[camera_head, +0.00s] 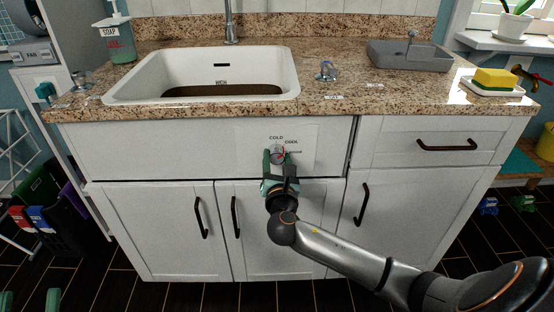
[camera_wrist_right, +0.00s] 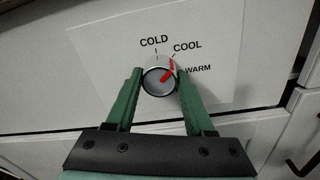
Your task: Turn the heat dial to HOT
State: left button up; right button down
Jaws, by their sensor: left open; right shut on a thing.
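The heat dial (camera_head: 278,150) is a round grey knob with a red pointer, on a white label panel on the cabinet front below the sink. In the right wrist view the dial (camera_wrist_right: 157,83) shows its pointer aimed up and right, near COOL and short of WARM. COLD, COOL and WARM are readable; no HOT mark is visible. My right gripper (camera_head: 277,157) has its green fingers on either side of the dial, shut on it; the fingers also show in the right wrist view (camera_wrist_right: 158,74). My left gripper (camera_head: 28,299) is open and empty at the bottom left corner, mostly out of frame.
The granite counter (camera_head: 350,95) overhangs the dial and holds a white sink (camera_head: 285,85). Cabinet door handles (camera_head: 236,217) stick out below. A soap bottle (camera_head: 120,45) stands at the left.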

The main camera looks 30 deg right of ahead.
jog(key=shift+m, duration=0.4)
jog(key=m, duration=0.2)
jog(key=shift+a+f+m, duration=0.1)
jog(key=shift+m, duration=1.2)
jog(key=m+b, duration=0.1)
jog(key=m, duration=0.3)
jog(key=shift+f+m+b, duration=0.1)
jog(key=shift+m+b, duration=0.2)
jog(key=shift+b, duration=0.05)
jog(key=shift+m, duration=0.5)
jog(key=m+b, duration=0.2)
jog(key=m, duration=0.2)
jog(key=shift+m, duration=0.3)
pick_arm(q)
jog(key=shift+s+d+r+m+h+b, duration=0.25)
jog(key=shift+s+r+m+h, duration=0.2)
jog(key=shift+s+m+h, duration=0.45)
jog(key=shift+s+d+r+m+h+b, duration=0.15)
jog(key=shift+s+r+m+h+b, duration=0.15)
jog(key=shift+s+r+m+h, duration=0.6)
jog(key=shift+s+d+r+m+h+b, duration=0.1)
jog(key=shift+s+d+m+h+b, duration=0.15)
jog(key=shift+s+h, duration=0.7)
pick_arm(e)
jog(key=shift+m+h, duration=0.4)
jog(key=shift+m, duration=1.9)
pick_arm(q)
jog(key=shift+w+f+h, duration=0.1)
jog(key=shift+w+h, duration=0.25)
